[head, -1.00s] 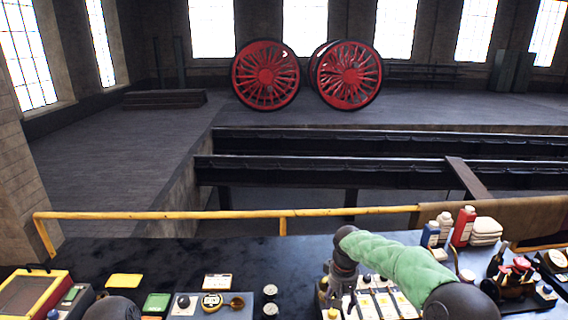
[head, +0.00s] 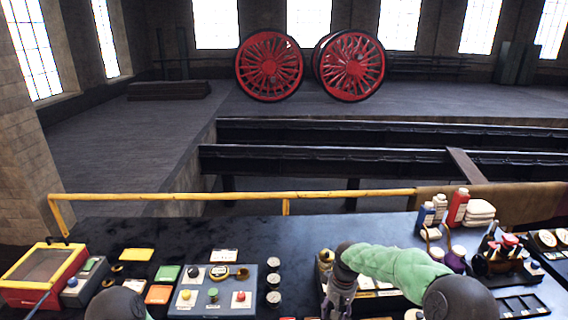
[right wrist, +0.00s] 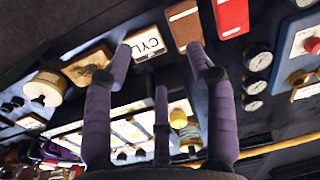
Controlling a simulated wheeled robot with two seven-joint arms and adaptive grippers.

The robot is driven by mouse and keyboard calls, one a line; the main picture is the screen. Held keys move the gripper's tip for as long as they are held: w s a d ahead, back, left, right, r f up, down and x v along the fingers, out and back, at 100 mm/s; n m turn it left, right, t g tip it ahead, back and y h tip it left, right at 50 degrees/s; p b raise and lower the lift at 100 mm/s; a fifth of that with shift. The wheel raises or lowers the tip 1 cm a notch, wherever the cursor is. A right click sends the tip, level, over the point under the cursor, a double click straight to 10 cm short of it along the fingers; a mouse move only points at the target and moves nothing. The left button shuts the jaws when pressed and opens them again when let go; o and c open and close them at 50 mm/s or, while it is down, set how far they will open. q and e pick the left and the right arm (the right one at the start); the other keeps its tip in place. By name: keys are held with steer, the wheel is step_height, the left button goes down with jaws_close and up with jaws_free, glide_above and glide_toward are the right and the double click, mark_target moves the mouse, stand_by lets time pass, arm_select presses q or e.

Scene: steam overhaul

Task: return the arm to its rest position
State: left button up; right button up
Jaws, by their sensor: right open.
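My right arm in its green sleeve (head: 400,268) reaches over the dark workbench (head: 330,230) in the head view. Its gripper (head: 340,298) hangs down at the picture's lower edge, over the labelled tray. In the right wrist view the gripper (right wrist: 162,62) has its purple-grey fingers spread apart, with nothing between them. A card reading "CYL" (right wrist: 146,43) lies beyond the fingertips. At lower left of the head view a dark rounded joint of my left arm shows; the left gripper is out of the picture.
A grey control box (head: 225,293) and a red-yellow case (head: 42,275) stand at left. Bottles (head: 458,207), white cloths (head: 480,212) and a tool rack (head: 497,258) stand at right. A yellow rail (head: 240,197) runs behind the bench. Bare bench lies behind the boxes.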

steer(key=s+a+f+m+y+b, duration=0.1)
steer(key=s+a+f+b, duration=0.1)
steer(key=s+f, duration=0.35)
steer(key=s+a+f+y+b, duration=0.1)
steer(key=s+f+b, duration=0.15)
steer(key=f, duration=0.65)
steer(key=s+a+f+m+y+b, duration=0.1)
steer(key=s+a+f, duration=0.1)
steer(key=s+f, duration=0.45)
steer(key=s+f+m+b, duration=0.2)
steer(key=s+f+b, duration=0.2)
steer(key=s+f, duration=0.8)
steer(key=s, duration=0.3)
steer(key=shift+s+a+m+t+b, duration=0.25)
steer(key=shift+a+m+t+b, duration=0.05)
steer(key=shift+a+m, duration=0.1)
